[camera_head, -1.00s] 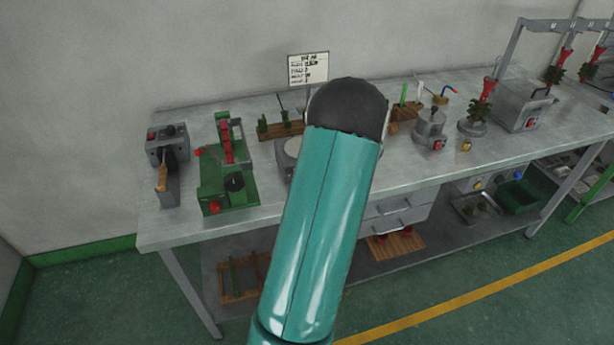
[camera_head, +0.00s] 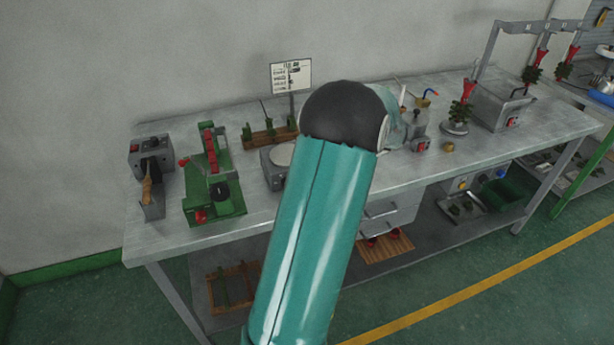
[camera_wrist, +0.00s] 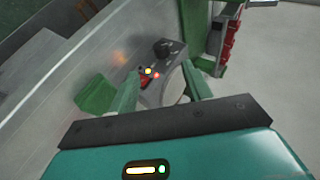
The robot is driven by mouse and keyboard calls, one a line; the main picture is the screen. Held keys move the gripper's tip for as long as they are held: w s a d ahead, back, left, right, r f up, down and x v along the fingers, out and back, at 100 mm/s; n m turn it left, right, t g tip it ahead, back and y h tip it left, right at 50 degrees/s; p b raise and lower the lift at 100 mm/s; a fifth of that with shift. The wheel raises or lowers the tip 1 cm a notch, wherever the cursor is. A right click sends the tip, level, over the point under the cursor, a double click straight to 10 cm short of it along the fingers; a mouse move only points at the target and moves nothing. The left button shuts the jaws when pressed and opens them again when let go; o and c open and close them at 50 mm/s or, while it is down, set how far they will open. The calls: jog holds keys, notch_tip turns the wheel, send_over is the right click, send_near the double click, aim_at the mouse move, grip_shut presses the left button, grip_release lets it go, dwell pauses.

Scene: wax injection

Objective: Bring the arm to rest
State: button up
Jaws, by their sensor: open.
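My teal arm (camera_head: 315,240) rises through the middle of the head view, ending in a dark rounded joint; a further teal link shows just right of it. My gripper is hidden in the head view. In the wrist view my gripper (camera_wrist: 161,82) has its two green fingers spread apart, with nothing held between them. Beyond the fingers is a grey box (camera_wrist: 172,52) with a black knob and small coloured lights. Its distance from the fingers is hard to tell.
A metal workbench (camera_head: 225,240) stands against the wall. It bears a green press with red parts (camera_head: 212,180), a grey device with a wooden handle (camera_head: 150,165), a sign (camera_head: 291,76) and a grey tank (camera_head: 497,105). The green floor in front is clear.

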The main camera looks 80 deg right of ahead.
jog(key=v, duration=0.2)
jog(key=shift+s+r, duration=0.2)
jog(key=shift+s, duration=0.1)
dwell(0.3)
jog(key=w+a+r+n+g+y, duration=0.15)
jog(key=w+a, duration=0.25)
jog(key=w, duration=0.4)
jog(key=w+a+r+n+g, duration=0.1)
jog(key=w+a+r, duration=0.2)
jog(key=w+a, duration=0.3)
jog(key=w+a+r+n+g+y, duration=0.1)
jog(key=w+a+r+n, duration=0.15)
jog(key=w, duration=0.65)
jog(key=w+a+r+n+g, duration=0.15)
jog(key=w+a, duration=0.25)
jog(key=a, duration=0.4)
jog(key=w+a+r+n+g, duration=0.1)
jog(key=w+a+r, duration=0.1)
jog(key=w+a, duration=0.5)
jog(key=s+a+n+h, duration=0.1)
jog(key=s+a+n, duration=0.1)
jog(key=a, duration=1.2)
jog(key=s+a+r+n+t+h, duration=0.1)
jog(key=a+n, duration=0.4)
jog(key=a, duration=0.8)
jog(key=s+h, duration=0.1)
jog(key=s, duration=0.1)
jog(key=shift+s+a+r, duration=0.25)
jog(key=shift+s+a, duration=0.05)
jog(key=shift+a, duration=0.1)
